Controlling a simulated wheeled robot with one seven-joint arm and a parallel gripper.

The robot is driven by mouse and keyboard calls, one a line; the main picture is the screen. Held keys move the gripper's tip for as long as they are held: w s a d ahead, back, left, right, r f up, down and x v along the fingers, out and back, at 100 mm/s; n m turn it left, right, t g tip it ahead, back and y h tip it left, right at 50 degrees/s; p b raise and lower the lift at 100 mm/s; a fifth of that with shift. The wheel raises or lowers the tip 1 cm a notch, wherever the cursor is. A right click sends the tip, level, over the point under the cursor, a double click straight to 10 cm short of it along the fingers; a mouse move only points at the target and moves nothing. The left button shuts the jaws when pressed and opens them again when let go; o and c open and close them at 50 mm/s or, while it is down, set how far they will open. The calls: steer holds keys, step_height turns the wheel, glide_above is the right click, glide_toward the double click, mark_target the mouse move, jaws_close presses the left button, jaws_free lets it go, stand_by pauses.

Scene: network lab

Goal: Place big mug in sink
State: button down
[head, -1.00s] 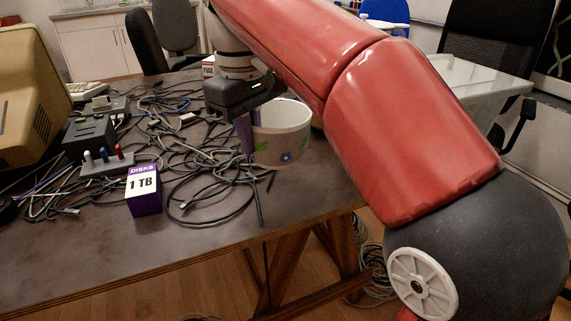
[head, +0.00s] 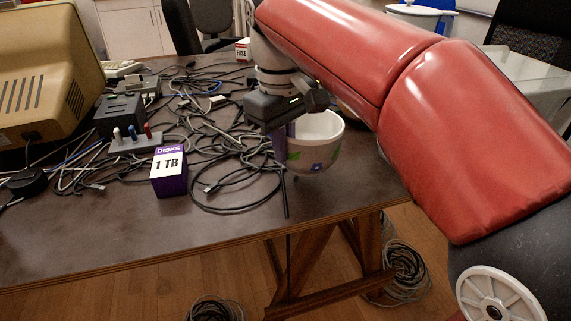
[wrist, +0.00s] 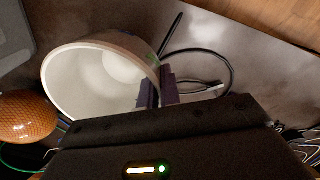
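The big mug (head: 318,152) is white with green and purple-blue marks. It is at the right side of the dark table, slightly tilted. My gripper (head: 284,140) points down at the mug's left side. In the wrist view my gripper (wrist: 158,92) has one dark purple finger inside the mug (wrist: 62,82) and one outside, shut on its wall. The mug's open mouth faces the wrist camera and it looks empty. Whether its base clears the table is hard to tell. No sink is in view.
Tangled cables (head: 225,165) cover the table (head: 110,235) around the mug. A purple disk box (head: 169,172), a switch block (head: 137,140) and a beige monitor (head: 40,85) stand left. An orange textured object (wrist: 27,117) is beside the mug. Coiled cables (head: 405,270) lie on the floor.

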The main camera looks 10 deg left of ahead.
steer(key=shift+f, duration=1.65)
steer(key=shift+f, duration=0.1)
steer(key=c, duration=2.1)
jaws_free()
steer(key=shift+f, duration=0.1)
steer(key=o, duration=0.5)
step_height(320, 180, up, 8)
steer(key=p, duration=0.1)
steer(key=shift+s, duration=0.45)
steer(key=shift+d+f, duration=0.1)
steer(key=shift+d, duration=0.05)
